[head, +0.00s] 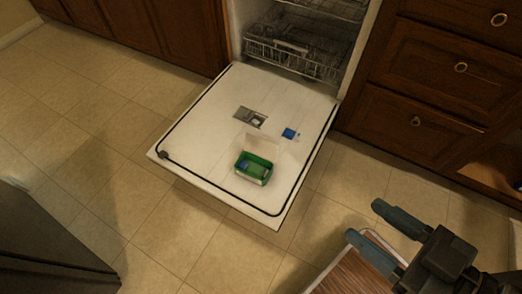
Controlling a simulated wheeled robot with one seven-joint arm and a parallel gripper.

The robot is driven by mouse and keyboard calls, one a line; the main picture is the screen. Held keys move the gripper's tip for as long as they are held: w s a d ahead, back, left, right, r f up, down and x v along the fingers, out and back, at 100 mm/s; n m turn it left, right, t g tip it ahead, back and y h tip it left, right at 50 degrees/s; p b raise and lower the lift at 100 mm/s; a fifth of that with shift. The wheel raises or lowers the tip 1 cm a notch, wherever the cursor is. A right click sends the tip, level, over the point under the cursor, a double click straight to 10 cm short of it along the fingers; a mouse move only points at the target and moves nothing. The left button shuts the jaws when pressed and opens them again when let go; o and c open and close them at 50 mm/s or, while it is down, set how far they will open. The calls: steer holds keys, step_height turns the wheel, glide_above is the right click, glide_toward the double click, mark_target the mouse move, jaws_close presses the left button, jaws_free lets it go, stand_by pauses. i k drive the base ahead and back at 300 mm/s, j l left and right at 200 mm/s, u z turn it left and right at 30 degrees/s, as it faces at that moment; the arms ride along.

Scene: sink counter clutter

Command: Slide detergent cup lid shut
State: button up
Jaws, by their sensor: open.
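The detergent cup (249,118) is a small grey dispenser set in the inner face of the lowered dishwasher door (205,140). A darker grey part and a lighter part show in it; the picture is too small to tell how far its lid is slid. My gripper (374,228) is at the lower right, over the floor beside the door. Its two fingers are apart and nothing is between them. It is well away from the cup, to the right and nearer to me.
A green container (253,169) with a raised clear lid sits on the door near its front edge. A small blue packet (290,133) lies right of the cup. Dish racks (292,58) stand inside the dishwasher. A wood-topped piece (352,272) is below my gripper. Tiled floor (75,110) is clear at left.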

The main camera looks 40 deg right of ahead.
mark_target(246, 114)
steer(key=i+l+u, duration=0.2)
steer(key=i+l, duration=0.25)
steer(key=i+l+u, duration=0.2)
steer(key=i+l, duration=0.25)
steer(key=i+l+u, duration=0.2)
steer(key=i+l, duration=0.15)
steer(key=l, duration=0.25)
